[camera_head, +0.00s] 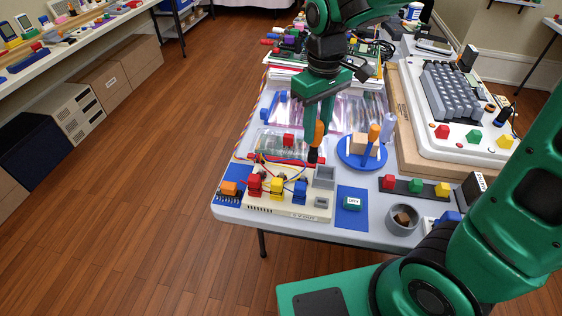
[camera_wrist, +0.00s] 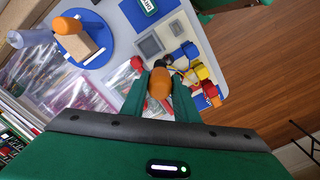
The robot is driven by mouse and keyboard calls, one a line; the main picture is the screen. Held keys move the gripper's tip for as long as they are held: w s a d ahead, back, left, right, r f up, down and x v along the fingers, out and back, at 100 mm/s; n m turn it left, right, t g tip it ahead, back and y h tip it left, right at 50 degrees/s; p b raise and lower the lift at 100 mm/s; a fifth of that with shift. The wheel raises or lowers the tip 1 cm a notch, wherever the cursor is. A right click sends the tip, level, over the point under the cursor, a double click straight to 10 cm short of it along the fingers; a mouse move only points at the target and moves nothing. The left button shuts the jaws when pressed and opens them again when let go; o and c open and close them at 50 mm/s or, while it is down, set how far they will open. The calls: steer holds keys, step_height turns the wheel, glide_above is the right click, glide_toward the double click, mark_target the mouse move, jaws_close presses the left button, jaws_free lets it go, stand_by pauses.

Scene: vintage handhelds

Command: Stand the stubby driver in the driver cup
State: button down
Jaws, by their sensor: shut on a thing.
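My gripper (camera_head: 318,128) points down and is shut on the stubby driver (camera_head: 318,135), which has an orange handle and a dark tip. The driver hangs roughly upright, tip down, near the back edge of the white console. In the wrist view the orange handle (camera_wrist: 160,84) sits between my two green fingers (camera_wrist: 160,80). A grey square open holder (camera_head: 325,176) stands close by, at the console's right end; it also shows in the wrist view (camera_wrist: 150,46). I cannot tell which is the driver cup.
Red, yellow and blue blocks stand on the white console (camera_head: 270,206). A blue mat (camera_head: 352,219) with a green tag lies right of it. Clear bags lie behind.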

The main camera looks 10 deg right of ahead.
steer(key=shift+s+d+f, duration=0.15)
steer(key=shift+d+f, duration=0.1)
steer(key=shift+d, duration=0.4)
steer(key=shift+s+d+f, duration=0.15)
steer(key=shift+d+f, duration=0.15)
steer(key=shift+d, duration=0.4)
steer(key=shift+s+d+f, duration=0.15)
steer(key=shift+d+f, duration=0.1)
steer(key=shift+d, duration=0.4)
steer(key=shift+f, duration=2.65)
stand_by(0.4)
steer(key=c, duration=1.3)
jaws_free()
steer(key=shift+r, duration=0.1)
step_height(320, 180, up, 10)
steer(key=shift+r, duration=0.25)
